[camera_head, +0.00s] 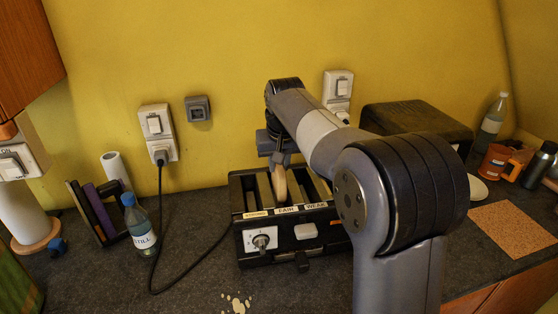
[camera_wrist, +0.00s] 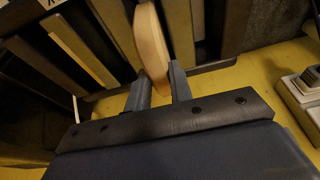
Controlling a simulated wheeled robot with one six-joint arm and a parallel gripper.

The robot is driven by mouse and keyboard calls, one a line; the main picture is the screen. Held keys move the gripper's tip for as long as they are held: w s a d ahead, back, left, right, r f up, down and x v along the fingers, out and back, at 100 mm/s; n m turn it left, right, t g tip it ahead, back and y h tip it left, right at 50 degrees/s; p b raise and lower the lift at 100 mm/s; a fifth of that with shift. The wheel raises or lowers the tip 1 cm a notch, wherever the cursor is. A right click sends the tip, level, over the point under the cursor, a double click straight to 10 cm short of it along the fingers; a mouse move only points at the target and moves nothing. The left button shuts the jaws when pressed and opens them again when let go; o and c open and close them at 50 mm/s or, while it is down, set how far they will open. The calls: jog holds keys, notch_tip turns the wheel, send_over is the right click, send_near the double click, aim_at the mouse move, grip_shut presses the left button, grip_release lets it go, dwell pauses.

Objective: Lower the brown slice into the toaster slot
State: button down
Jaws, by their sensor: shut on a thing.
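The brown slice (camera_head: 279,186) is held on edge over the toaster in the head view, its lower part near the middle slots. The slice also shows in the wrist view (camera_wrist: 150,40), between the two fingers. My gripper (camera_wrist: 158,88) is shut on the slice; in the head view my gripper (camera_head: 278,158) is above the rear of the toaster. The black toaster (camera_head: 262,249) has several long slots, with labels along the front that include "WEAK", a dial and a lever. My arm hides its right side. I cannot tell how far the slice is inside a slot.
A water bottle (camera_head: 139,224) and a book rack (camera_head: 97,212) stand left of the toaster. A black cable (camera_head: 160,240) runs from the wall socket (camera_head: 158,133) to the toaster. A dark box (camera_head: 418,122), orange mug (camera_head: 494,161) and cork mat (camera_head: 514,229) are at right.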

jog(key=shift+f+b, duration=0.45)
jog(key=shift+f, duration=0.55)
jog(key=shift+f+b, duration=0.35)
jog(key=shift+f, duration=0.3)
jog(key=c, duration=1.2)
grip_release()
jog(key=shift+o, duration=0.5)
jog(key=shift+o, duration=0.9)
jog(key=shift+r, duration=0.15)
jog(key=shift+p+v, duration=1.65)
jog(key=shift+v, duration=0.5)
